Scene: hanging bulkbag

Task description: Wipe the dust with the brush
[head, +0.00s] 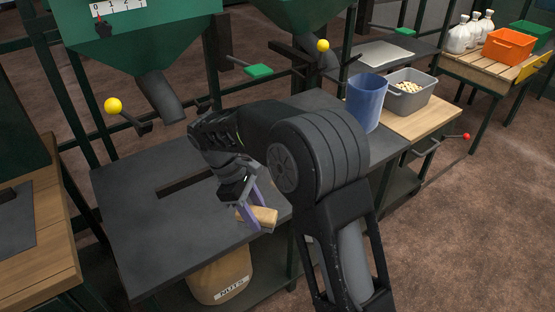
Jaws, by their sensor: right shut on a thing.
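My right gripper (254,208) reaches down over the dark table (135,215), its purple fingers shut on the brush (264,216). The brush shows as a light wooden block between the fingers, near the table's front right part. Its bristles are hidden, and I cannot tell whether it touches the tabletop. I cannot make out dust on the dark surface. My left gripper is not in view.
A slot (185,186) is cut in the tabletop below a green hopper's spout (160,97). A NUTS bag (221,278) hangs under the table. A blue bin (367,102) and a grey tub (409,92) stand at the right. The table's left part is clear.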

